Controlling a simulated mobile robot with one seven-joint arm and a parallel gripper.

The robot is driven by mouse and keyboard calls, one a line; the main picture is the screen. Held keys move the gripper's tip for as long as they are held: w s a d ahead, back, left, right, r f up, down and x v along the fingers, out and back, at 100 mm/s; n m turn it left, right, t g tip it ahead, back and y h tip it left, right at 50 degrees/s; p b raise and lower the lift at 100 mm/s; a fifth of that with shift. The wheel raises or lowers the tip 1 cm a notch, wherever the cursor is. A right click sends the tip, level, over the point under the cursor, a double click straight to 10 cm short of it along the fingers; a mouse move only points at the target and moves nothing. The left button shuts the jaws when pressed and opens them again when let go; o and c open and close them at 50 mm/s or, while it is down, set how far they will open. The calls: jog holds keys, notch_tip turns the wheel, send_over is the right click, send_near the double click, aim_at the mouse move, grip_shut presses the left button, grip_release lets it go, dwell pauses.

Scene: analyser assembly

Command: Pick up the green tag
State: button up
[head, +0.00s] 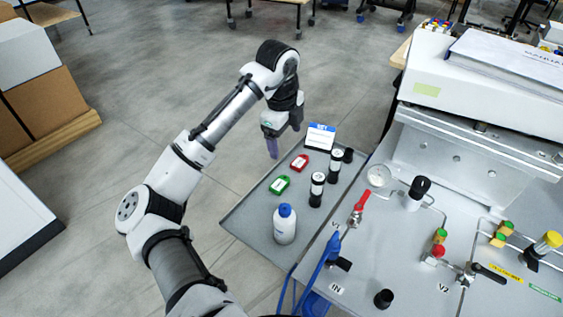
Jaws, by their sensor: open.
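The green tag (280,185) lies flat on the grey tray (248,222), with a small white label on it. A red tag (300,162) lies just behind it. My gripper (272,150) hangs above the far left edge of the tray, behind and a little left of the green tag. It points down and is open, with nothing seen between its fingers. The green tag is fully in view and apart from the gripper.
A white bottle with a blue cap (285,224) stands in front of the green tag. Black cylinders (317,190) stand to its right, and a blue-white box (320,136) stands behind. The panel with a red-handled valve (361,204) and gauge (378,176) is at right.

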jog(key=a+f+g+y, duration=0.1)
jog(key=f, duration=0.1)
send_over(281, 182)
jog(key=shift+m, duration=0.3)
jog(key=f, duration=0.6)
jog(key=shift+s+a+f, duration=0.1)
jog(key=shift+a+f, duration=0.1)
jog(key=shift+d+f+p, duration=0.15)
jog(key=shift+f+p, duration=1.2)
jog(key=shift+f, duration=1.85)
jog(key=c, duration=1)
jog(key=shift+c, duration=0.2)
jog(key=shift+r, duration=0.15)
